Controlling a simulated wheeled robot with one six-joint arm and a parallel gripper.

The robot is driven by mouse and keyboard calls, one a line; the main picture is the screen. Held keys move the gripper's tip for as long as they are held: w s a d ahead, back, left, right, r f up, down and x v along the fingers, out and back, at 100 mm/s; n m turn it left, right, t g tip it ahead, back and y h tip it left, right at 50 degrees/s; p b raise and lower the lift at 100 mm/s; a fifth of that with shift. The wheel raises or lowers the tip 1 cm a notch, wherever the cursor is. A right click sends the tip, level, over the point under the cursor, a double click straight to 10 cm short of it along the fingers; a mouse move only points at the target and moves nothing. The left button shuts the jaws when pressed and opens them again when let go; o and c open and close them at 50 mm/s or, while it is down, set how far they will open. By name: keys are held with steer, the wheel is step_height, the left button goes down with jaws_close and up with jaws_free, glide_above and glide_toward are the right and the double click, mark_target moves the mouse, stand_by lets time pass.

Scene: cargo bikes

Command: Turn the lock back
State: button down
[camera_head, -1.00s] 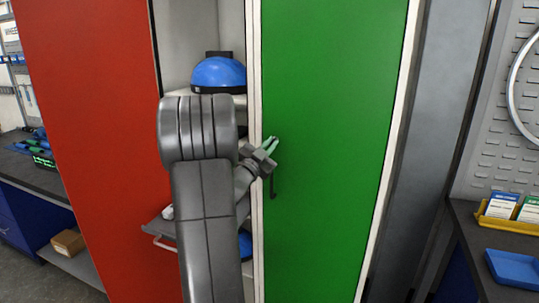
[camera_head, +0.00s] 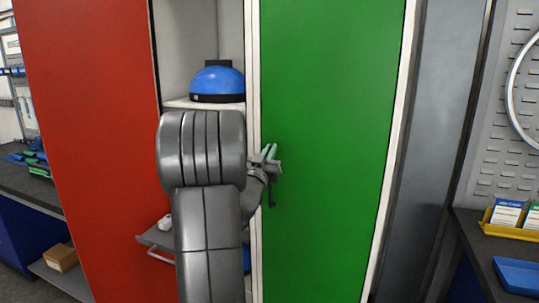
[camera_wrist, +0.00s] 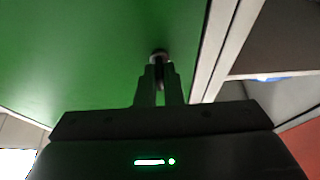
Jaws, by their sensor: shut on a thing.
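The lock (camera_wrist: 160,56) is a small dark round piece on the green door (camera_head: 325,130), close to the door's left edge. In the wrist view its top shows just past my fingertips. My gripper (camera_head: 270,158) is at the lock, with its fingers (camera_wrist: 160,85) closed around a dark part of it. The exact turn of the lock is hidden by the fingers. A thin dark piece (camera_head: 271,196) hangs below my gripper against the green door.
The red door (camera_head: 85,130) at left stands open beside a cabinet with a blue helmet (camera_head: 217,82) on a shelf. A lower grey tray (camera_head: 157,238) sticks out. A counter with a yellow bin (camera_head: 510,232) and blue tray (camera_head: 518,274) is at right.

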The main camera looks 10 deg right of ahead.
steer(key=shift+f, duration=0.1)
steer(key=c, duration=1.6)
jaws_free()
steer(key=shift+o, duration=0.2)
steer(key=b+v, duration=0.2)
steer(key=v, duration=1.2)
steer(key=shift+b, duration=0.3)
steer(key=shift+r, duration=0.2)
steer(key=p+x, duration=0.2)
steer(key=x, duration=1.2)
steer(key=shift+f+p, duration=0.1)
steer(key=shift+p, duration=0.2)
